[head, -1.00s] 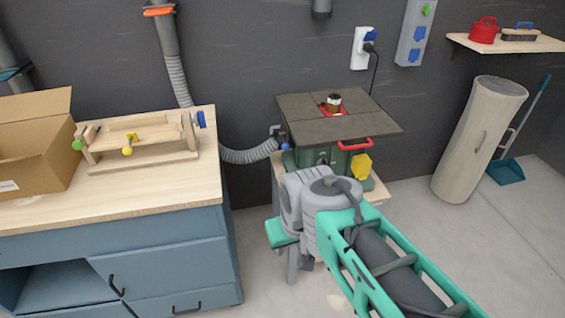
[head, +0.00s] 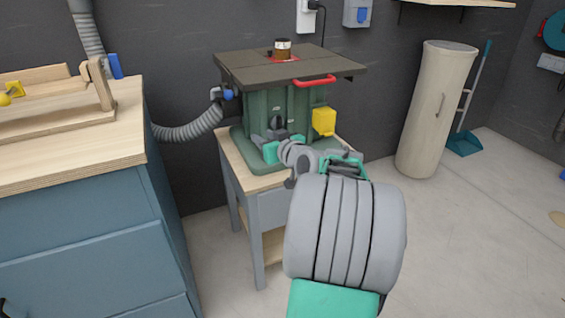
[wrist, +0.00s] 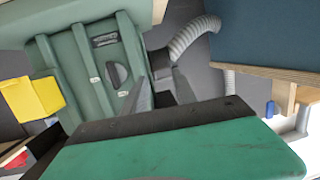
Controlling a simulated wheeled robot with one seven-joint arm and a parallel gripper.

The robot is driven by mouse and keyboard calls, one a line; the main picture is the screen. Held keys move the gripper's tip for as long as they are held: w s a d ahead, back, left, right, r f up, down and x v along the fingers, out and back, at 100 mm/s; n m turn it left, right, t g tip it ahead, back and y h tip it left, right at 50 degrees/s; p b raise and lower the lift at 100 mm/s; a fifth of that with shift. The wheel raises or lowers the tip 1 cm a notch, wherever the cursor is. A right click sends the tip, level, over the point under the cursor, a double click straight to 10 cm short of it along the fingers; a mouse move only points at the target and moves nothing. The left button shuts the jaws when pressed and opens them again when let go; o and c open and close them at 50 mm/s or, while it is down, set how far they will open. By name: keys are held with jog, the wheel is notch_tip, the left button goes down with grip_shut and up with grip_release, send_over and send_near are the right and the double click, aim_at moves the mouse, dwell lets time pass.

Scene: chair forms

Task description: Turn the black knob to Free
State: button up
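The green machine (head: 258,108) stands on a small wooden-topped stand, and its green front fills the upper left of the wrist view (wrist: 75,65). A dark half-round knob (wrist: 117,75) shows on that front in the wrist view, with small white labels near it too small to read. My gripper (head: 267,138) is in front of the machine's front. In the wrist view its two grey fingers (wrist: 163,88) are apart with nothing between them, beside the knob. I cannot tell whether a finger touches the machine.
A yellow box-shaped part (head: 324,121) sits on the machine's right side, with a red handle (head: 314,81) above. A grey hose (head: 190,130) runs left to the blue workbench (head: 90,245). A beige cylinder (head: 436,110) stands at the right. Floor between is clear.

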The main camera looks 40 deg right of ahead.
aim_at(281, 124)
jog(key=s+d+f+m+t+h+b, duration=0.1)
jog(key=s+d+f+t+h+b, duration=0.15)
jog(key=d, duration=0.55)
jog(key=shift+g, duration=0.35)
jog(key=x, duration=0.4)
jog(key=r+b+x, duration=0.1)
jog(key=x, duration=0.2)
jog(key=shift+d, duration=0.15)
jog(key=shift+c, duration=0.2)
grip_shut()
